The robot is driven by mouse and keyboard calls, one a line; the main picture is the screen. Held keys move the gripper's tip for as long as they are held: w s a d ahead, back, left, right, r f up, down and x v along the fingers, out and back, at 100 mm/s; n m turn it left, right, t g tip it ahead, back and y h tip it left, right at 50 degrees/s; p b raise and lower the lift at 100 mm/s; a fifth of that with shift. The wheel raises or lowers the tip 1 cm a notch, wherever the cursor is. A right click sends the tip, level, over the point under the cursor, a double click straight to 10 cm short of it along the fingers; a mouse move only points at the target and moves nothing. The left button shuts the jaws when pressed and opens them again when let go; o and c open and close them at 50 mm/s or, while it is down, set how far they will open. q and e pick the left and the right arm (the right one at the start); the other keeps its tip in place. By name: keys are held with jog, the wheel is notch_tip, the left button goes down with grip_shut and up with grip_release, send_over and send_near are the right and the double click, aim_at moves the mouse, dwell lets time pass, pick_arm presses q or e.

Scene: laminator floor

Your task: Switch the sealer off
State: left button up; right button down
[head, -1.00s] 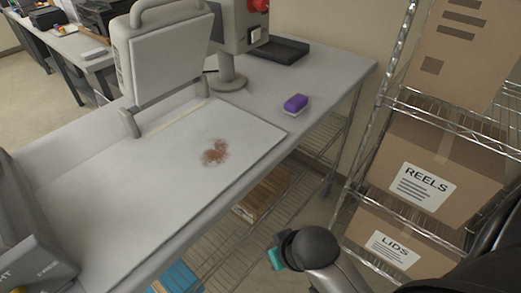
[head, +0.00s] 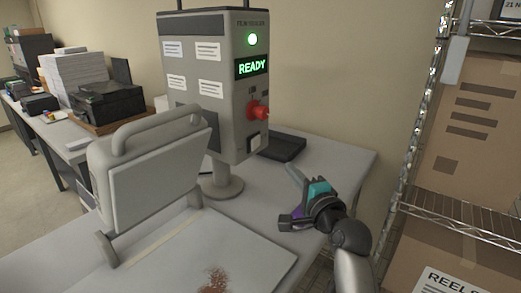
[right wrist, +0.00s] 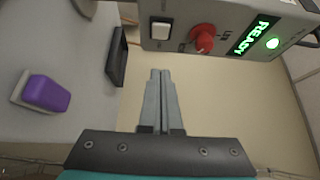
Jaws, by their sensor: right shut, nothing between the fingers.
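The sealer (head: 222,70) is a grey box on a post on the table, with a green lamp (head: 252,39) lit and a display (head: 252,67) reading READY. Its red knob (head: 259,110) and white rocker switch (head: 255,143) sit low on the front. In the right wrist view the switch (right wrist: 160,29) and knob (right wrist: 203,38) lie beyond my fingertips, with a gap between. My right gripper (head: 291,170) is shut and empty, below and right of the panel; its closed fingers (right wrist: 160,73) point toward it. My left gripper is not in view.
A dark tray (head: 283,147) lies behind the gripper. A purple block with a pale base (right wrist: 46,93) is on the table. A hinged grey press (head: 150,175) stands before the sealer. A wire shelf (head: 455,212) with cartons (head: 475,130) is at the right.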

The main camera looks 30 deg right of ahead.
send_near(257, 144)
jog(key=w+d, duration=0.2)
jog(key=d, duration=0.1)
jog(key=shift+w+a+r+p, duration=0.1)
jog(key=shift+w+a+p, duration=0.3)
jog(key=shift+w, duration=0.45)
jog(key=shift+w+a+p, duration=0.3)
jog(key=shift+w+a, duration=0.25)
jog(key=shift+w, duration=0.35)
